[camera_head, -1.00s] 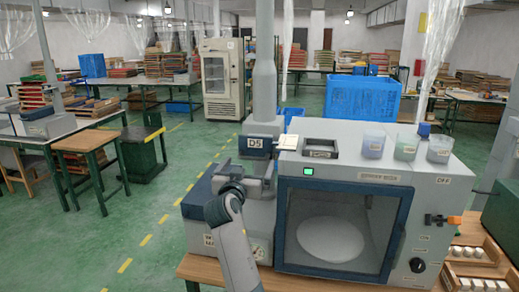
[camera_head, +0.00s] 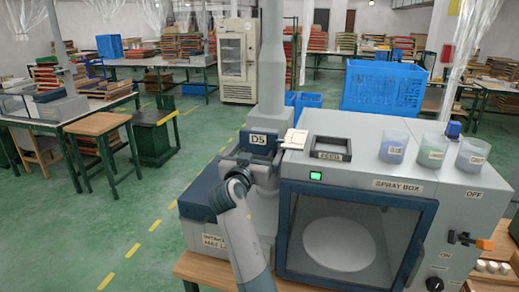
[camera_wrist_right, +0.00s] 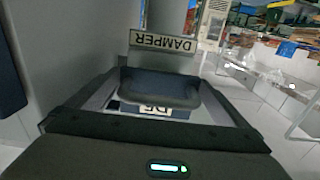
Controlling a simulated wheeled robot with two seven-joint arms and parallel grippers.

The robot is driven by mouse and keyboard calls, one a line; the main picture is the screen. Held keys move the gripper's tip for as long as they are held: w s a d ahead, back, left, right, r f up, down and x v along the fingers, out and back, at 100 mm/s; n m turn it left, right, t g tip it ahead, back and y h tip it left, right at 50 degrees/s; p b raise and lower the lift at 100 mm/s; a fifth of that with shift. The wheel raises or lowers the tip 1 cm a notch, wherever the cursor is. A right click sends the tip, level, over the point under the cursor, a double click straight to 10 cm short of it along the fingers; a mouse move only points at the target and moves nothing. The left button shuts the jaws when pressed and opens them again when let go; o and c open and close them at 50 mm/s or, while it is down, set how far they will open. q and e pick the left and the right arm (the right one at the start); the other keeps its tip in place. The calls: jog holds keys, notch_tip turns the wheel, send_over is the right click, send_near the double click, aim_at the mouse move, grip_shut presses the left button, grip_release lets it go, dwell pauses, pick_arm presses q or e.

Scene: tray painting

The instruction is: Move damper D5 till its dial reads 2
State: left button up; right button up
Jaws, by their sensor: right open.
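Damper D5 is on the grey duct (camera_head: 271,75) at the left of the spray box; its dark plate with the D5 label (camera_head: 258,139) faces me. A small pale plate (camera_head: 294,139) sticks out to its right; I cannot read any dial number. My right gripper (camera_head: 252,167) is at the damper, just below the label. In the right wrist view a dark bar (camera_wrist_right: 160,88) lies between its open jaws, with the upside-down D5 label (camera_wrist_right: 152,109) partly hidden and a DAMPER sign (camera_wrist_right: 163,42) beyond. Whether the jaws touch the bar is unclear. My left gripper is out of view.
The spray box (camera_head: 420,158) stands close on the right, with several cups and a black frame (camera_head: 332,149) on top. An orange-tipped switch (camera_head: 484,243) is on its right side. A dark blue-topped unit (camera_head: 200,199) stands left of the duct. Open floor lies further left.

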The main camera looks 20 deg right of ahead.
aim_at(258, 150)
jog(key=shift+s, duration=0.1)
jog(key=c, duration=1.3)
jog(key=shift+o, duration=0.2)
jog(key=shift+w+d+f+b, duration=0.1)
jog(key=shift+w+d+b, duration=0.1)
jog(key=shift+w+b, duration=0.25)
jog(key=shift+b+x, duration=0.75)
jog(key=shift+x, duration=0.35)
jog(key=o, duration=1.3)
jog(key=shift+c, duration=0.2)
